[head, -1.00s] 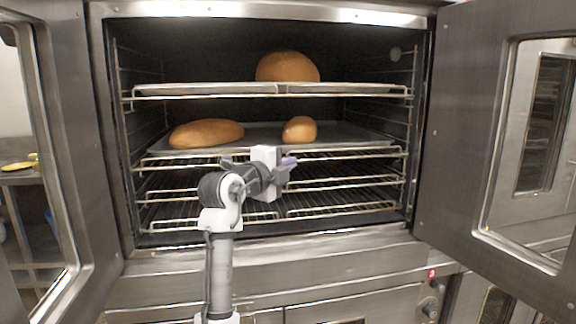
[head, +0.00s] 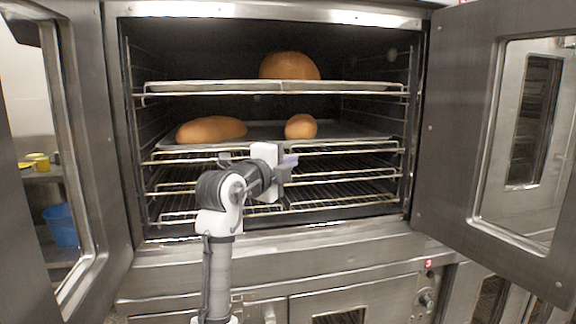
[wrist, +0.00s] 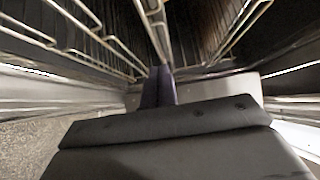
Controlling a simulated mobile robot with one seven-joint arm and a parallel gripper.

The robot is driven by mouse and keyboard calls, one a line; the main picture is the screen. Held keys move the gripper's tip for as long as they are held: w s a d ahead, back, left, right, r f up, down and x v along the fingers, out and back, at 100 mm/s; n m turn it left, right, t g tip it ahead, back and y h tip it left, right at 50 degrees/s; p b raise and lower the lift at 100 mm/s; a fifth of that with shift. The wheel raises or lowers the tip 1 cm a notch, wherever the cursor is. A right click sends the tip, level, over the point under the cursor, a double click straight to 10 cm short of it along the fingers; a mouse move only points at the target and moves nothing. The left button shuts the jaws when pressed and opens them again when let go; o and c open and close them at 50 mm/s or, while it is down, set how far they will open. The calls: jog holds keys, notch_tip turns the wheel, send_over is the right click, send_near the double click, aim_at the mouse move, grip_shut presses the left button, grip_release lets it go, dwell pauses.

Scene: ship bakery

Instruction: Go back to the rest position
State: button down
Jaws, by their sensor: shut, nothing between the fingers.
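My gripper (head: 290,160) is in front of the open oven, at about the height just below the middle tray. Its purple fingers are shut with nothing between them, and they also show in the wrist view (wrist: 158,88), pointing toward the wire racks. In the head view the arm rises from the bottom and bends toward the oven opening.
The oven holds a large round loaf (head: 290,66) on the upper tray (head: 200,87). A long loaf (head: 211,130) and a small loaf (head: 300,127) lie on the middle tray (head: 262,131). Wire racks (head: 340,191) sit below. Open doors stand left (head: 95,140) and right (head: 450,130).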

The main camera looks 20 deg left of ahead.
jog(key=s+a+b, duration=0.1)
jog(key=s, duration=0.5)
jog(key=shift+s+f, duration=0.25)
jog(key=shift+s, duration=0.1)
